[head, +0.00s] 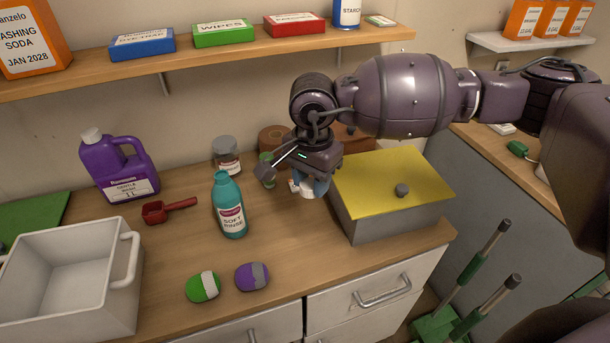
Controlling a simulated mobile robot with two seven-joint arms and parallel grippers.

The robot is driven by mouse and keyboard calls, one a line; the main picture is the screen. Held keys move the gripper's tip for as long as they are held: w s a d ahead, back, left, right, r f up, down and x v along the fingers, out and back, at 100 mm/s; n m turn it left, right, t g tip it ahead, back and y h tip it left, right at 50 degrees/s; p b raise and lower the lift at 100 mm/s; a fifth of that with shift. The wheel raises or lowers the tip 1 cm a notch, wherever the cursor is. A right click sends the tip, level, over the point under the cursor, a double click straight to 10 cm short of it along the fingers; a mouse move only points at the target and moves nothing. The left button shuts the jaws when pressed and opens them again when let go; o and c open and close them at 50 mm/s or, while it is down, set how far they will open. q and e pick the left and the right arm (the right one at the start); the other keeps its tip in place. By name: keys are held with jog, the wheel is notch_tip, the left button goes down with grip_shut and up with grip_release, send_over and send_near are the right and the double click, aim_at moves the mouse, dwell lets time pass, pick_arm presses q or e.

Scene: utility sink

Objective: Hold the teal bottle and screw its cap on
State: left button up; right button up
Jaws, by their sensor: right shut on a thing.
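The teal bottle (229,208), labelled SOFT RINSE, stands upright on the wooden counter. Its narrow neck shows at the top with no separate cap visible on it. My right gripper (308,187) is to the right of the bottle, above the counter and close to the grey box. It points down and is shut on a small white thing that looks like the cap (306,191); the fingers hide part of it. The gripper and bottle are apart. My left gripper is not in view, and nothing holds the bottle.
A purple jug (119,168) and red scoop (168,209) stand left of the bottle, a jar (227,155) behind. A green (203,287) and a purple (252,277) rounded item lie in front. A white tub (70,270) is left, a yellow-lidded box (390,225) right. A shelf (220,55) runs above.

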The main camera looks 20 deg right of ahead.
jog(key=s+d+f+n, duration=0.1)
jog(key=d+f+n, duration=0.3)
jog(key=n, duration=0.7)
jog(key=shift+s+d+f, duration=0.2)
jog(key=shift+s+d, duration=0.05)
jog(key=shift+d, duration=0.25)
